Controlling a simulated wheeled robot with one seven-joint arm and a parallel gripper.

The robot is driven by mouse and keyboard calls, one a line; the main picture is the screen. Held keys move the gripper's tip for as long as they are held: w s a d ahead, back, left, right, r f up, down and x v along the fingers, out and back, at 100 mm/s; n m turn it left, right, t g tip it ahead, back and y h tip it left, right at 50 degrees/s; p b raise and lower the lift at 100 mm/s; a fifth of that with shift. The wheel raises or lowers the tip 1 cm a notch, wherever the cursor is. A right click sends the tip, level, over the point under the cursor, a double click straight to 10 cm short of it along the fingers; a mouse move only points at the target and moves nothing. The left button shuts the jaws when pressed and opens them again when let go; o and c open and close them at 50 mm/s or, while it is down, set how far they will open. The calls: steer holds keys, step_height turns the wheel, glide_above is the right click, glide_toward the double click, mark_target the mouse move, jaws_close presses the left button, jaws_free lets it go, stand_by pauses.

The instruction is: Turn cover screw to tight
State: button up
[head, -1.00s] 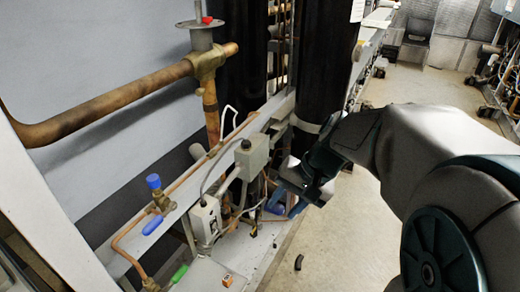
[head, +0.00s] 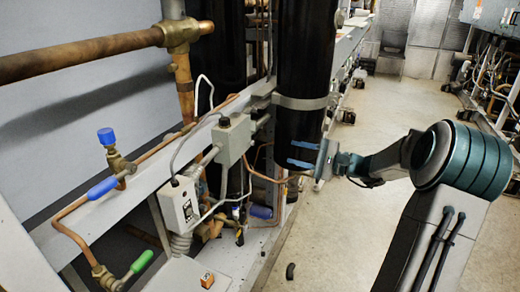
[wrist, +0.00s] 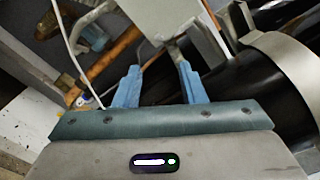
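A grey junction box (head: 233,140) stands on the white rail left of the black cylinder. A small dark round knob (head: 224,121) sits on its upper left; it may be the cover screw, but I cannot tell for sure. My gripper (head: 290,154) is to the right of the box, in front of the black cylinder, its blue fingers pointing left. The fingers are apart and empty. In the wrist view, my gripper (wrist: 159,68) also shows open, with a grey box (wrist: 155,22) beyond the fingertips. The knob is not discernible there.
The black cylinder (head: 304,60) with a metal band stands right behind the fingers. A white switch box (head: 180,205), a blue-handled valve (head: 115,165) and copper pipes lie to the left. Thin cables run around the grey box. The floor (head: 350,230) at right is mostly clear.

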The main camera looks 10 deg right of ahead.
mark_target(253, 143)
steer(key=x, duration=1.2)
steer(key=shift+a, duration=0.1)
jaws_close()
